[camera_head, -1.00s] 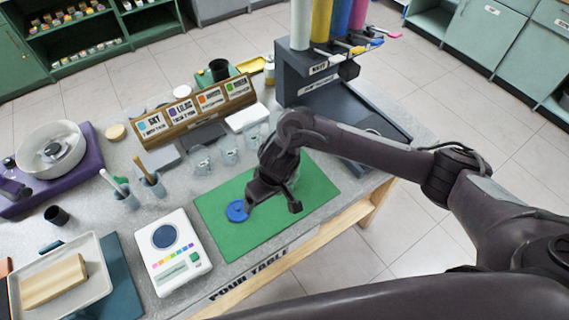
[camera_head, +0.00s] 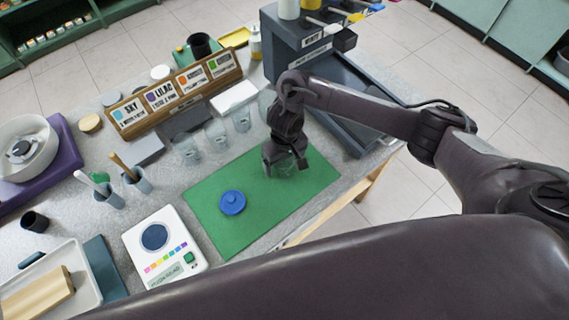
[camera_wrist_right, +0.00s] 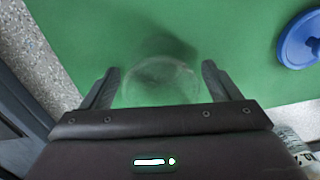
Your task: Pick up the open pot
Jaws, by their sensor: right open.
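A clear, see-through pot (camera_wrist_right: 160,82) stands on the green mat (camera_wrist_right: 225,30), seen from above in the right wrist view. It lies between the spread fingers of my right gripper (camera_wrist_right: 160,85), and its near part is hidden by the gripper body. In the head view my right gripper (camera_head: 285,168) is low over the right part of the mat and largely hides the pot. The gripper is open; I cannot tell whether a finger touches the glass. A round blue lid with a knob (camera_head: 232,202) lies on the mat to the left, apart from the gripper. My left gripper is not in view.
Clear glasses (camera_head: 217,135) stand behind the mat, below a wooden rack of labelled cards (camera_head: 175,95). A white scale (camera_head: 163,245) is left of the mat. A dark dispenser stand (camera_head: 335,105) rises behind my right arm. The mat's front is clear.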

